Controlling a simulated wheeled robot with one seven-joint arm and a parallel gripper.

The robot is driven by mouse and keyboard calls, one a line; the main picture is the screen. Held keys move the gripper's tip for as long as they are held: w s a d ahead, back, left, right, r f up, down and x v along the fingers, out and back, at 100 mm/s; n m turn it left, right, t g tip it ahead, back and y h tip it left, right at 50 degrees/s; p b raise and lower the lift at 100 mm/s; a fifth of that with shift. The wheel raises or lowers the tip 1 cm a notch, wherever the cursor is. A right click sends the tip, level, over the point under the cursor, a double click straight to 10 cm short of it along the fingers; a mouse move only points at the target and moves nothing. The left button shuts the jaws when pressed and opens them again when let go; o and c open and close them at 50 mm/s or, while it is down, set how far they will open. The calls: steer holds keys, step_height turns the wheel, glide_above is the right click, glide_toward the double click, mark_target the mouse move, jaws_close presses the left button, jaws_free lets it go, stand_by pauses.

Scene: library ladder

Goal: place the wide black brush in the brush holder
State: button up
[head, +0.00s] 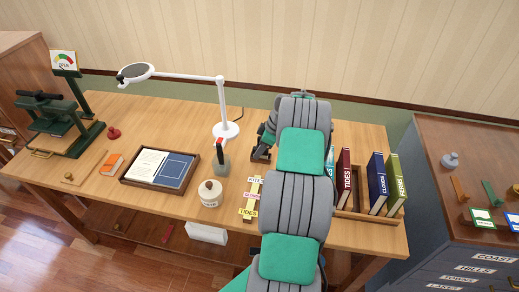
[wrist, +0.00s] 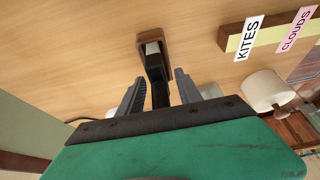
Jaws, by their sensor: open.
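What looks like the wide black brush (wrist: 158,82) stands with its dark handle between my fingers in the wrist view. Its lower end, with a pale band, meets a small brown wooden block (wrist: 140,41), apparently the brush holder. In the head view this wooden block (head: 261,155) is on the desk, partly hidden by my arm. My gripper (wrist: 159,88) is open, one finger on each side of the dark handle. I cannot tell whether the fingers touch it. In the head view my gripper (head: 267,138) is small and partly covered by my arm.
A white magnifier lamp (head: 226,130), a grey block with a red-and-black top (head: 221,165) and a lidded white jar (head: 210,194) stand to the left. A label strip (head: 250,205) lies in front. Several books (head: 377,183) stand right of my arm. The left desk holds a tray (head: 193,178).

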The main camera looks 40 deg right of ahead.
steer(key=shift+r, duration=0.1)
steer(key=shift+r, duration=0.25)
steer(key=b+v, duration=0.1)
steer(key=v, duration=1.1)
steer(key=w+a+r+m, duration=0.1)
steer(key=w+a+r, duration=0.1)
steer(key=a+r, duration=0.35)
steer(key=w+a+r+m, duration=0.1)
steer(key=w+a+r, duration=0.1)
steer(key=a, duration=0.7)
steer(key=s+a+r+m+h, duration=0.15)
steer(key=s+a, duration=0.25)
steer(key=a, duration=0.5)
steer(key=s+a+r+m+h, duration=0.1)
steer(key=s+a+r+m, duration=0.2)
steer(key=a, duration=0.6)
steer(key=s+a+f, duration=0.2)
steer(key=s+a, duration=0.4)
steer(key=s, duration=0.5)
steer(key=shift+f+m, duration=0.3)
steer(key=shift+m, duration=0.15)
steer(key=shift+s+a, duration=0.1)
